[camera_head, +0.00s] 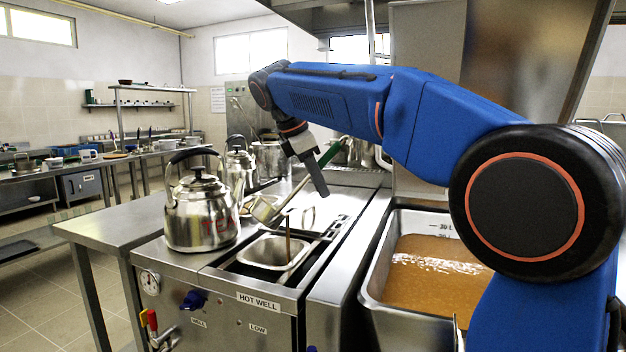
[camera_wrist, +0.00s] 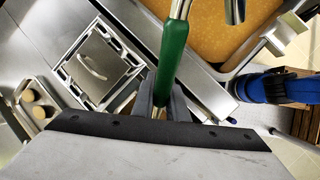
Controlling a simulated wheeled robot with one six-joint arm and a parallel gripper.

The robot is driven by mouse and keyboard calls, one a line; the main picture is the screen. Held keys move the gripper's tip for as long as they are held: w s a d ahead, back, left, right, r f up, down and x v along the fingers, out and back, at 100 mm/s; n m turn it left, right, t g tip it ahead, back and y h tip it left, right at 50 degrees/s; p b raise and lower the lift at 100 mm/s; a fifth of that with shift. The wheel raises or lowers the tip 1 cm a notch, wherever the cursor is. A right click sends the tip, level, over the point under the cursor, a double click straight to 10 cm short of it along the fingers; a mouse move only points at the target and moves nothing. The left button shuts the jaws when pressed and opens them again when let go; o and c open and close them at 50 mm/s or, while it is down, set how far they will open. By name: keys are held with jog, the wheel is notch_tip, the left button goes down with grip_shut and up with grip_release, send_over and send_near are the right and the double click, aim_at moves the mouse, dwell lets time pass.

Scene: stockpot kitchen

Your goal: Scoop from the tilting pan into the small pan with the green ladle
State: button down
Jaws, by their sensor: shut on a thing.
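My gripper (camera_head: 319,188) is shut on the green handle of the ladle (camera_head: 330,154); the green handle also shows between the grey fingers in the wrist view (camera_wrist: 173,52). The ladle's steel bowl (camera_head: 264,210) hangs tilted above the small pan (camera_head: 262,258), which sits in the hot well. A thin brown vertical streak runs from near the bowl down into the small pan; it looks like pouring liquid. How much the bowl holds is hidden. The tilting pan (camera_head: 372,298) stands at the right with brown soup (camera_head: 420,280) in it, partly hidden by my arm.
A steel kettle (camera_head: 200,215) marked TEA stands close left of the hot well (camera_head: 258,299), with another kettle (camera_head: 238,165) and a pot (camera_head: 270,160) behind. A lidded well (camera_wrist: 97,65) shows in the wrist view. The steel table (camera_head: 115,226) at left has bare room.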

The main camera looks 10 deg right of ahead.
jog(key=d+f+g+y, duration=0.1)
jog(key=d+f+y, duration=0.1)
jog(key=f+y, duration=0.5)
jog(key=d+f+g+y, duration=0.1)
jog(key=d+f+y, duration=0.1)
jog(key=f+y, duration=0.4)
jog(key=shift+w+d+f+m+y, duration=0.3)
jog(key=shift+w+f+y, duration=0.15)
jog(key=shift+f, duration=0.55)
dwell(2.5)
